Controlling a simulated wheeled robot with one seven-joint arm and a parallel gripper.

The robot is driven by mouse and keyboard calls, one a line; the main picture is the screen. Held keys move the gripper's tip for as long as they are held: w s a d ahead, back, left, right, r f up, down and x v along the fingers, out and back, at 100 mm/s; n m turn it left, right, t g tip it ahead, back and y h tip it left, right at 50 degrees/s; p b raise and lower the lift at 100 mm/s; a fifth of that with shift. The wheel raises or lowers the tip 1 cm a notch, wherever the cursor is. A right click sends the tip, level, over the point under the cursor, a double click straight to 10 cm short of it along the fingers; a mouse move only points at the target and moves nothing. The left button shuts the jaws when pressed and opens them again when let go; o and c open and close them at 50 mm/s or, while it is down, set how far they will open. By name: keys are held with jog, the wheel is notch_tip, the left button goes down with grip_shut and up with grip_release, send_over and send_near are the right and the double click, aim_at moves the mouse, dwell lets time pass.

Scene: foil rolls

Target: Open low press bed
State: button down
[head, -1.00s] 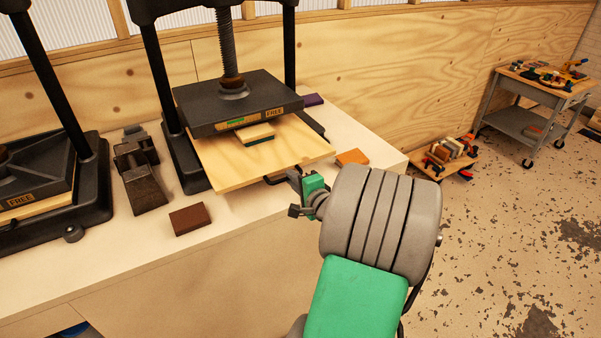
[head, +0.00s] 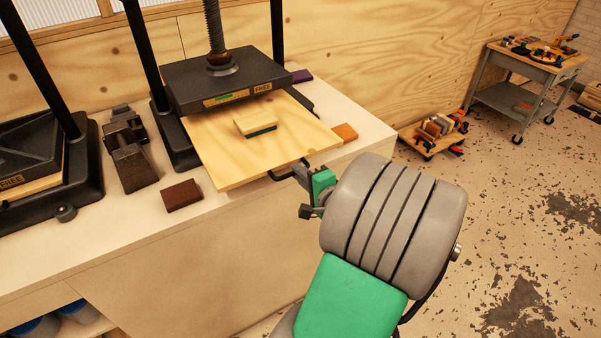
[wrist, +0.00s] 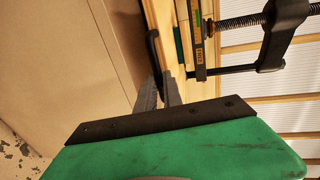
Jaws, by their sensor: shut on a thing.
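The low press bed is a light plywood board (head: 235,165) that sticks out well past the front of the dark upper plate (head: 222,80) of the press. A small pale block with a dark green underside (head: 256,123) lies on it. A black bar handle (head: 284,175) is on the bed's front edge. My gripper (head: 303,173) is shut on this handle, at its right part. In the wrist view my fingers (wrist: 160,92) meet at the dark handle (wrist: 151,45); the exact contact is small and partly hidden.
A brown block (head: 182,195), an orange block (head: 345,132) and a dark metal vise-like tool (head: 130,155) stand on the bench (head: 130,235). A second press (head: 40,165) is at left. The floor (head: 500,220) at right is mostly clear, with a cart (head: 525,85) behind.

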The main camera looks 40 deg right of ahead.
jog(key=c, duration=1.5)
grip_release()
jog(key=v, duration=0.7)
jog(key=shift+s, duration=0.4)
jog(key=shift+w+a, duration=0.1)
